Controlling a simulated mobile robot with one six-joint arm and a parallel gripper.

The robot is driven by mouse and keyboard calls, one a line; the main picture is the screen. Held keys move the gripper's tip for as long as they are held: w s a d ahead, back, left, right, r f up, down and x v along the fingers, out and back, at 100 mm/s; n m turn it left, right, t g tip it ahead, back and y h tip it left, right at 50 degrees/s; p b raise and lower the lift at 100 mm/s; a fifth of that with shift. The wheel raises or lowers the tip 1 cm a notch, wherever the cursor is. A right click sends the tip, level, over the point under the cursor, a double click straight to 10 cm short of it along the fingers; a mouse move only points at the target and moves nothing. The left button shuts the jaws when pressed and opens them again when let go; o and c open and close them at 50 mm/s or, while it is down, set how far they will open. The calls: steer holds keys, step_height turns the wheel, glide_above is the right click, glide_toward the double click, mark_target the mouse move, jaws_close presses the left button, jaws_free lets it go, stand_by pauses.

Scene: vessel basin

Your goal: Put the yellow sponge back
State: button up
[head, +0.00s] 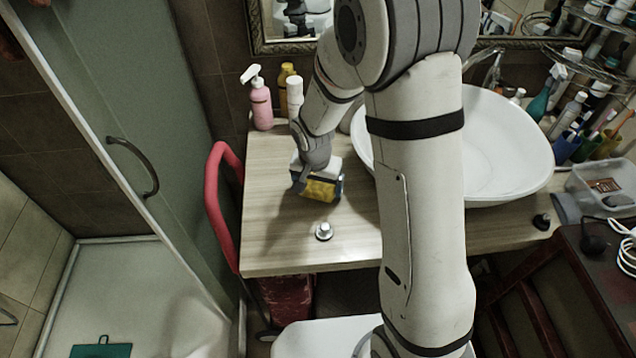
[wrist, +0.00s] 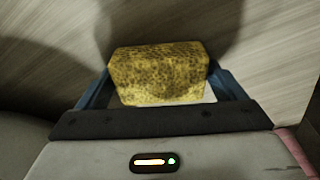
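The yellow sponge (head: 319,190) is at the left part of the wooden counter, below my gripper. In the wrist view the speckled yellow sponge (wrist: 160,73) fills the gap between my gripper's two blue fingers, and both fingertips meet its sides. My gripper (head: 318,187) points down and is shut on the sponge. A small white patch shows under the sponge's right end in the wrist view; I cannot tell what it is. I cannot tell whether the sponge touches the counter.
A pink pump bottle (head: 262,107), a yellow bottle (head: 286,82) and a white bottle (head: 295,97) stand behind. A small round stopper (head: 324,232) sits in front on the counter (head: 275,235). The white basin (head: 505,150) is right, partly behind my arm. A red handle (head: 222,205) borders the left edge.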

mark_target(316, 188)
steer(key=shift+o, duration=1)
steer(key=shift+r, duration=0.55)
step_height(316, 188, up, 11)
steer(key=s, duration=0.2)
steer(key=s+d+r+n, duration=0.1)
steer(key=s+d+r, duration=0.1)
steer(key=s, duration=0.3)
steer(key=s+d+r+n+t, duration=0.1)
steer(key=s+d+r+n, duration=0.1)
steer(key=s, duration=0.4)
steer(key=s+d+r+n, duration=0.1)
steer(key=s+d+r, duration=0.3)
steer(key=s+d, duration=0.2)
steer(key=shift+r+y, duration=0.15)
steer(key=shift+y, duration=0.15)
